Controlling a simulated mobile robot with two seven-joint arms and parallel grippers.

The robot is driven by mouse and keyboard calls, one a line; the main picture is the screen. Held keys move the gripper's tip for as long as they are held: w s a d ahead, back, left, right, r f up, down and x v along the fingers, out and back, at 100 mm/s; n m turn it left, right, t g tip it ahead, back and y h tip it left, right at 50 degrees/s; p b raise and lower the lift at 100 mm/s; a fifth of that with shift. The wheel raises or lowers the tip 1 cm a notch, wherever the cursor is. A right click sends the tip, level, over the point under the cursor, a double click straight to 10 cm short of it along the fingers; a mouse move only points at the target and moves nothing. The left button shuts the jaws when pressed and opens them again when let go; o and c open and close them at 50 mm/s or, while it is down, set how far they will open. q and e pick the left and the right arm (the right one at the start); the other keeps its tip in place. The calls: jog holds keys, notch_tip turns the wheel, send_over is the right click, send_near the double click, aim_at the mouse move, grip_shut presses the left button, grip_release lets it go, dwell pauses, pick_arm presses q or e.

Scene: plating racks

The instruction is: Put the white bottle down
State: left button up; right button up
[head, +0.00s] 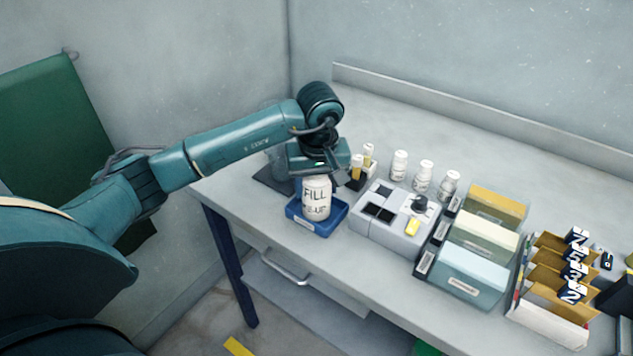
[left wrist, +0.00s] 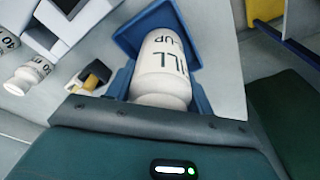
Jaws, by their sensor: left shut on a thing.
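The white bottle (head: 316,200), lettered "FILL" and "UP", is upright in the head view, at the blue tray (head: 299,218) near the table's left end. It also shows in the left wrist view (left wrist: 163,68), with the blue tray (left wrist: 126,36) around and behind it. My left gripper (head: 318,172) is above the bottle and shut on its top; the fingertips and cap are mostly hidden. I cannot tell whether the bottle's base touches the tray floor. My right gripper is not in view.
A grey block with dark square wells (head: 372,222) stands right of the tray. Several small white bottles (head: 424,176) stand behind it. File boxes (head: 470,275) and a divided cardboard holder (head: 548,310) fill the right side. A drawer handle (head: 285,270) sticks out below the table's front edge.

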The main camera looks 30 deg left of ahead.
pick_arm(q)
jog(key=shift+f, duration=0.1)
jog(key=o, duration=1.2)
jog(key=shift+c, duration=0.2)
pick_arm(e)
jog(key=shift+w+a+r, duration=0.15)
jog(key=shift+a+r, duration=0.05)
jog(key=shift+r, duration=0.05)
pick_arm(q)
jog(key=shift+r, duration=0.4)
jog(key=r, duration=0.3)
jog(key=s+r+b, duration=0.1)
jog(key=r, duration=0.3)
jog(key=d+r, duration=0.1)
jog(key=r, duration=0.3)
jog(key=shift+s+r+b, duration=0.2)
jog(key=shift+b, duration=0.1)
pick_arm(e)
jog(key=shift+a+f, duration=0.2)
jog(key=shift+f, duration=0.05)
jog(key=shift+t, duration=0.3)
pick_arm(q)
jog(key=shift+s+d+f, duration=0.1)
